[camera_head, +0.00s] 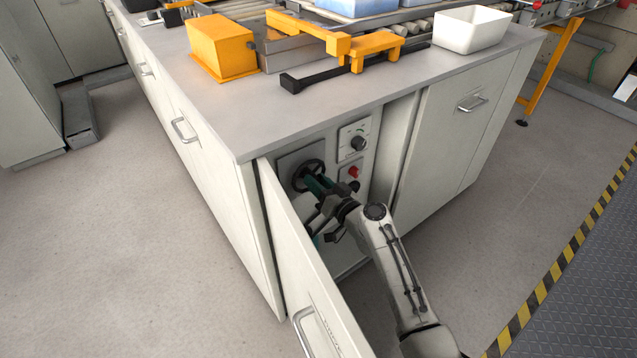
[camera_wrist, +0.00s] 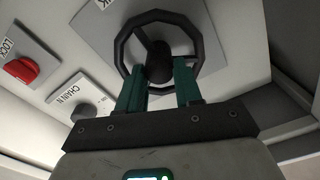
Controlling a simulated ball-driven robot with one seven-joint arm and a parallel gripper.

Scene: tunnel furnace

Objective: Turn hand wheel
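The black hand wheel (camera_head: 304,178) is on the panel inside the open cabinet. In the wrist view the hand wheel (camera_wrist: 121,47) shows its dark round rim, spokes and hub. My gripper (camera_head: 318,183) reaches into the cabinet from the front right, at the wheel. In the wrist view my gripper (camera_wrist: 161,82) has its two green fingers apart, one to each side below the hub. The fingers overlap the lower part of the wheel and hide some of the rim. Whether they touch it, I cannot tell.
The open cabinet door (camera_head: 303,263) stands left of my arm. A knob (camera_head: 358,143) and a red lock switch (camera_head: 353,171) are right of the wheel. The grey worktop (camera_head: 290,112) overhangs the panel, with an orange block (camera_head: 221,46) on it.

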